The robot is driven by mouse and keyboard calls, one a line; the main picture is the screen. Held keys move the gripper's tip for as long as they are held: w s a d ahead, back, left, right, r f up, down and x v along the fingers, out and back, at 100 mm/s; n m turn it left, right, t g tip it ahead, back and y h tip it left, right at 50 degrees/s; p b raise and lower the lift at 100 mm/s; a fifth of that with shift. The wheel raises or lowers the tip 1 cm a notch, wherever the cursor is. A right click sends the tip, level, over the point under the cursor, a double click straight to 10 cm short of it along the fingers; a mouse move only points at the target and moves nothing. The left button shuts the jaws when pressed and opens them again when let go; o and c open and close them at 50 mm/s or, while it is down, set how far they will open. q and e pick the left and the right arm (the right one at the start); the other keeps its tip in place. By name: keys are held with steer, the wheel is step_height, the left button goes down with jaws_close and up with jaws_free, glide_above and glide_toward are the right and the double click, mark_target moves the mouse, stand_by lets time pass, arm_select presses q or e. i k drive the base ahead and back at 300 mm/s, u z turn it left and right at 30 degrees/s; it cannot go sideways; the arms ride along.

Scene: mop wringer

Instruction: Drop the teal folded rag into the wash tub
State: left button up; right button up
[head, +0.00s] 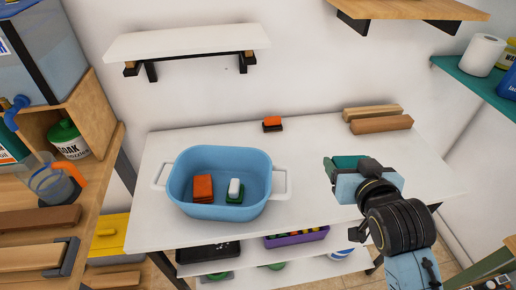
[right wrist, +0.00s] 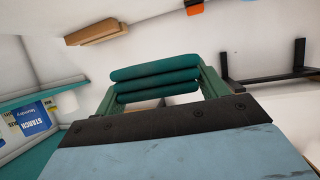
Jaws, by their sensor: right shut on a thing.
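The teal folded rag (right wrist: 155,82) is between the fingers of my right gripper (right wrist: 153,92) in the right wrist view, its folded layers stacked. In the head view my right gripper (head: 338,168) is shut on it above the right part of the table, to the right of the wash tub and apart from it. There the rag is largely hidden by the gripper. The blue wash tub (head: 222,156) with white handles stands on the white table. Inside it lie an orange folded item (head: 203,188) and a green item with a white piece on top (head: 235,190). My left gripper is not in view.
An orange and dark block (head: 272,124) lies behind the tub. Wooden blocks (head: 381,124) lie at the table's back right. A white wall shelf (head: 185,42) hangs above. The table (head: 320,220) is clear between tub and gripper. A wooden rack stands at left.

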mark_target(225, 191)
steer(key=z, duration=1.2)
steer(key=k, duration=0.85)
steer(key=u, duration=1.35)
steer(key=i, duration=0.5)
steer(key=u, duration=0.05)
